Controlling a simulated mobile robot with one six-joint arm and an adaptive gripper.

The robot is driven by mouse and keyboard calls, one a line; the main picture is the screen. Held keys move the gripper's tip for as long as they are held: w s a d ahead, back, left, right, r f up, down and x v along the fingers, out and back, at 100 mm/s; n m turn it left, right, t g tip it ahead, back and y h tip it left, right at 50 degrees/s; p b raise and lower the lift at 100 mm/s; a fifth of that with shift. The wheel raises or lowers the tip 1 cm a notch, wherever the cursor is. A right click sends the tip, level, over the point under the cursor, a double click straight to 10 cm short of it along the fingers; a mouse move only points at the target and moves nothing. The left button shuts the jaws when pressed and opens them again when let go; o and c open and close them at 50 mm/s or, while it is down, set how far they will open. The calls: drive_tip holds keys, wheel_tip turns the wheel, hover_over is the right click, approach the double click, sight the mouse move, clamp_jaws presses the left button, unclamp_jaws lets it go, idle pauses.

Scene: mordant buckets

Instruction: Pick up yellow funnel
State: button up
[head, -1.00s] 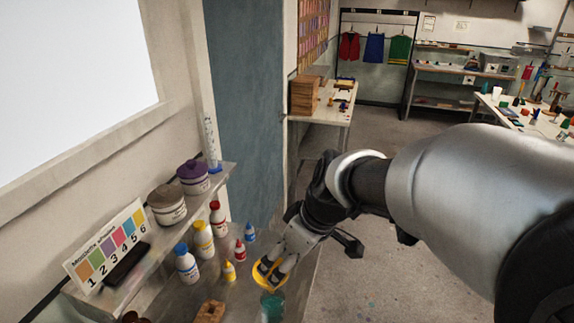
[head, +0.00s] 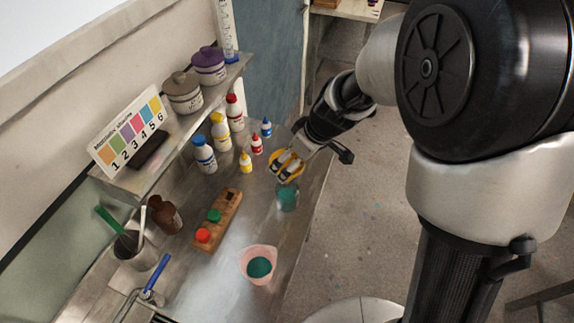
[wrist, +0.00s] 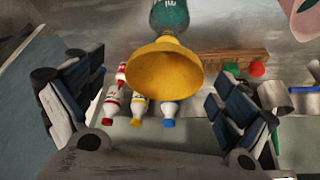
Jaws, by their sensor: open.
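The yellow funnel (head: 286,172) sits over the glass vessel with teal contents (head: 287,197), near the bench's right edge. In the wrist view, the funnel (wrist: 165,70) shows large and central, with the vessel (wrist: 169,14) beyond it; whether its stem is inside the vessel is hidden. My gripper (head: 290,160) is at the funnel in the head view and partly covers it. In the wrist view, my gripper (wrist: 157,82) is open, with one finger on each side of the funnel and a visible gap on both sides.
Small bottles with red (head: 257,144), yellow (head: 246,163) and blue (head: 266,127) caps stand left of my gripper. A wooden block (head: 227,212) and a pink beaker (head: 258,264) stand nearer. A shelf (head: 178,138) with jars runs along the wall. Floor lies open to the right.

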drive_tip(key=x, duration=0.5)
drive_tip(key=shift+s+a+b, duration=0.2)
drive_tip(key=shift+a+b, duration=0.15)
drive_tip(key=shift+a, duration=0.05)
drive_tip(key=shift+r, duration=0.1)
drive_tip(key=shift+c, duration=0.2)
drive_tip(key=c, duration=1)
